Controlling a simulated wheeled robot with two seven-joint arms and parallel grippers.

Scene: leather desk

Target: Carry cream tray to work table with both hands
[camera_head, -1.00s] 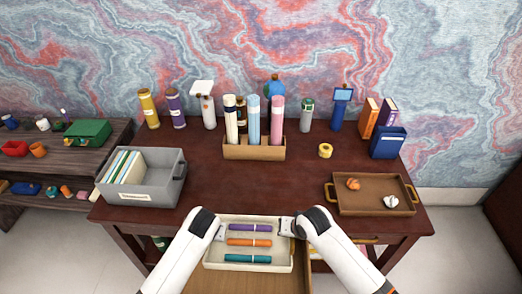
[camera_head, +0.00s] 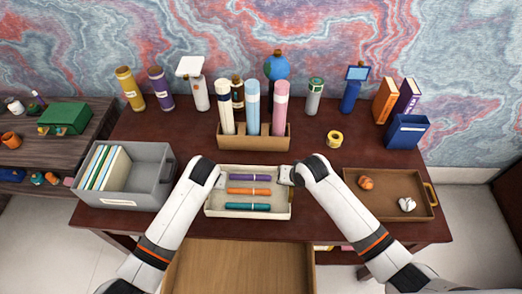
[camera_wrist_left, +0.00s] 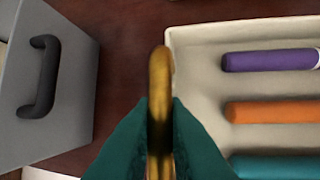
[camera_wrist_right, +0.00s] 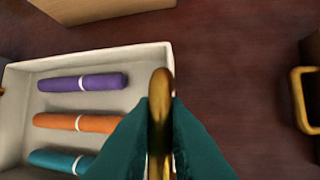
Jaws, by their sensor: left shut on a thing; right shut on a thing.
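The cream tray (camera_head: 247,213) is level at the front middle of the dark red work table (camera_head: 330,228). It holds a purple (camera_head: 249,177), an orange (camera_head: 248,191) and a teal (camera_head: 247,206) rolled tube, side by side. My left gripper (camera_head: 217,178) is shut on the tray's left brass handle (camera_wrist_left: 160,95). My right gripper (camera_head: 285,176) is shut on its right brass handle (camera_wrist_right: 160,95). The tray is over the table's front part; I cannot tell whether its underside touches the surface.
A grey bin (camera_head: 150,190) with folders stands close to the left, and a brown tray (camera_head: 400,180) with two small lumps close to the right. A wooden holder (camera_head: 253,143) with tall tubes stands behind. An open drawer (camera_head: 240,268) sticks out in front.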

